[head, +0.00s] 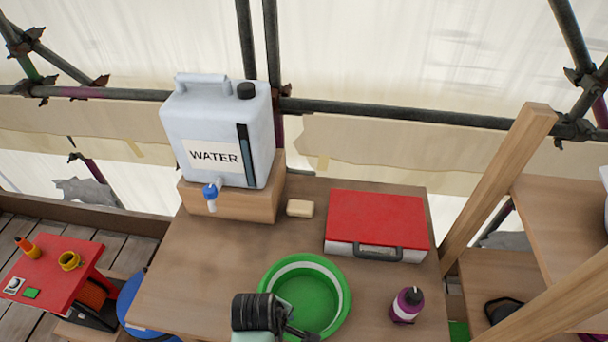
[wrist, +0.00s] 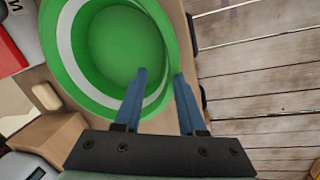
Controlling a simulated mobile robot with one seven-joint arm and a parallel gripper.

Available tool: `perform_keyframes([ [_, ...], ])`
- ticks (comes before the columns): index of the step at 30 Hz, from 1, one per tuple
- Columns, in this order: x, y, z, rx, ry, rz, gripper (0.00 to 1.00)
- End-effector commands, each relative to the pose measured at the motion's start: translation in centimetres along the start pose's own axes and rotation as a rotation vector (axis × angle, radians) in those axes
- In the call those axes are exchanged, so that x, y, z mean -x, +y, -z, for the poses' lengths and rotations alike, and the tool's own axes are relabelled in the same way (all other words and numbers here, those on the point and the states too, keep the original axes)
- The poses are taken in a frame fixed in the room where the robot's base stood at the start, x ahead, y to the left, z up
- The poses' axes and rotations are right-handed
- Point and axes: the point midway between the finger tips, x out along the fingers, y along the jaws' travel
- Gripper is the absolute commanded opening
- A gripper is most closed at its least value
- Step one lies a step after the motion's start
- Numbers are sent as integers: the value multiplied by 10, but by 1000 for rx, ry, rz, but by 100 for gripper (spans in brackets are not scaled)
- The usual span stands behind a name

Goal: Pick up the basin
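The green basin (head: 307,297), with a pale band around its inner wall, stands upright and empty on the wooden table near its front edge. In the wrist view the basin (wrist: 110,45) fills the upper left and is cut off by the frame. My gripper (wrist: 160,75) is open, with two blue fingers apart at the basin's near right wall. The left finger overlaps the inside of the basin and the right finger lies at its outer side, with the rim between them. I cannot tell whether either finger touches it. In the head view my wrist covers the basin's lower left.
A water container (head: 215,130) with a tap stands on a wooden block (head: 235,203) at the back left. A soap bar (head: 300,208), a red-lidded case (head: 377,220) and a purple bottle (head: 407,304) surround the basin. The table's left part (head: 200,270) is clear.

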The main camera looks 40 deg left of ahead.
Motion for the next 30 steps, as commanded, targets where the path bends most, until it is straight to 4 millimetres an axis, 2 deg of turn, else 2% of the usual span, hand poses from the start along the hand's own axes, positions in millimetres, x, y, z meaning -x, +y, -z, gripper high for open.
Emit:
perform_keyframes([
  [9, -38, -6, 3, 1, -1, 1, 40],
  [20, -45, -6, 3, 0, 0, 0, 40],
  [26, -45, -6, 3, 0, 0, 0, 4],
  [27, -45, -6, 3, 0, 0, 0, 0],
  [30, -45, -6, 3, 0, -1, 0, 0],
])
